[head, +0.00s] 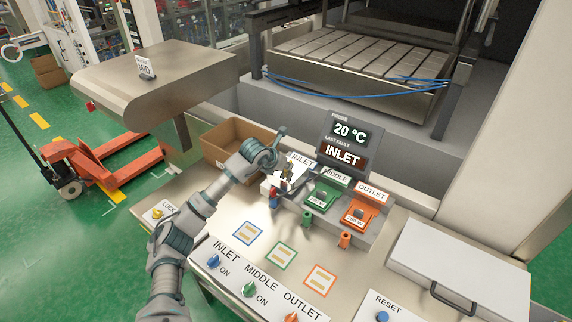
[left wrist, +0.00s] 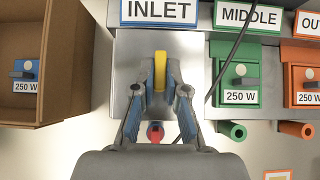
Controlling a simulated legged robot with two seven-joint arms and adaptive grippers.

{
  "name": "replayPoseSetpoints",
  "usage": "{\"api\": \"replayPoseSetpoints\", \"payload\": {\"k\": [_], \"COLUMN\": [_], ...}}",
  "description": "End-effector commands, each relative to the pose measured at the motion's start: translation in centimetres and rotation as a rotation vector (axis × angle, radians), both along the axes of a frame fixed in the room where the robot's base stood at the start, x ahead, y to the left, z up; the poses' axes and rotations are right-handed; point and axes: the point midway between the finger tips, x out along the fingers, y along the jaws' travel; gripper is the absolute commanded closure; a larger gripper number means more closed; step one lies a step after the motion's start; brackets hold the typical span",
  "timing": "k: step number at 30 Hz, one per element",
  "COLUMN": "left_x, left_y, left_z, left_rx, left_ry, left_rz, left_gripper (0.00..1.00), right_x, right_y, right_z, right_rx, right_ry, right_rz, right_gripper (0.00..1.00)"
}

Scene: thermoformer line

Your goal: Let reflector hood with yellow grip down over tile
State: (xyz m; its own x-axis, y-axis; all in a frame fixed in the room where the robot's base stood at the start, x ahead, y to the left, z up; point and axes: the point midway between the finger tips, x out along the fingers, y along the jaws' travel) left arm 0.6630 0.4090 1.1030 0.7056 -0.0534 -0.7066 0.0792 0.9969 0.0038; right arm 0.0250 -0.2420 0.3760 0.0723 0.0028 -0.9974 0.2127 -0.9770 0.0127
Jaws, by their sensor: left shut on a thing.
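My left gripper (left wrist: 160,88) is shut on the yellow grip (left wrist: 160,68) of the reflector hood. The hood's grey metal top (left wrist: 190,50) lies beneath the fingers, in front of the INLET sign (left wrist: 158,12). In the head view my left gripper (head: 286,178) is at the inlet place, left of the green one. No tile shows at the inlet place; the hood and gripper cover it. I cannot tell whether the hood rests on the surface or hangs just above it. My right gripper is not in view.
A green 250 W tile (left wrist: 240,84) and an orange one (left wrist: 302,84) sit to the right. A cardboard box (head: 238,140) at the left holds a blue 250 W tile (left wrist: 25,76). A red-ended plug (left wrist: 155,132) and dark cable (left wrist: 226,70) are close by.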

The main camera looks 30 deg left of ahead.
Motion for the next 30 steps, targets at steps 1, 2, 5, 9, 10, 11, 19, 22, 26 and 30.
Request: {"api": "replayPoseSetpoints", "payload": {"k": [1, 2, 5, 9, 10, 11, 19, 22, 26, 30], "left_x": [0.0, 0.0, 0.0, 0.0, 0.0, 0.0, 0.0, 0.0, 0.0, 0.0], "left_y": [0.0, 0.0, 0.0, 0.0, 0.0, 0.0, 0.0, 0.0, 0.0, 0.0], "left_z": [-0.2, -0.2, -0.5, -0.9, -0.9, -1.0, -1.7, -2.0, -1.9, -1.9], "left_rx": [0.0, 0.0, 0.0, 0.0, 0.0, 0.0, 0.0, 0.0, 0.0, 0.0], "left_ry": [-0.001, -0.001, -0.001, -0.001, -0.001, -0.001, 0.0, 0.0, -0.001, 0.0], "left_rz": [0.0, 0.0, 0.0, 0.0, 0.0, 0.0, 0.0, 0.0, 0.0, 0.0], "left_gripper": [1.0, 1.0, 1.0, 1.0, 1.0, 1.0, 1.0, 1.0, 0.65, 0.58], "right_x": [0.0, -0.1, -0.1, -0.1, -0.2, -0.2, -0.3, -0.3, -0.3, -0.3], "right_y": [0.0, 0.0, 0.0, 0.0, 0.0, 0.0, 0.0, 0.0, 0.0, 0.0], "right_z": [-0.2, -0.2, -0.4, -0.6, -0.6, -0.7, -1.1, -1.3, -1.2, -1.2], "right_rx": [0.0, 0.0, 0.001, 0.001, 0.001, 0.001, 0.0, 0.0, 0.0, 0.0], "right_ry": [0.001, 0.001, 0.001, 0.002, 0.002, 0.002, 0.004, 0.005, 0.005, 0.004], "right_rz": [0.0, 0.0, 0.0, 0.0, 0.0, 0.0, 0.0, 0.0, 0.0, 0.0], "right_gripper": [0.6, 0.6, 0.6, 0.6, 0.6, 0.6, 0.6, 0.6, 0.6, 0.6]}}
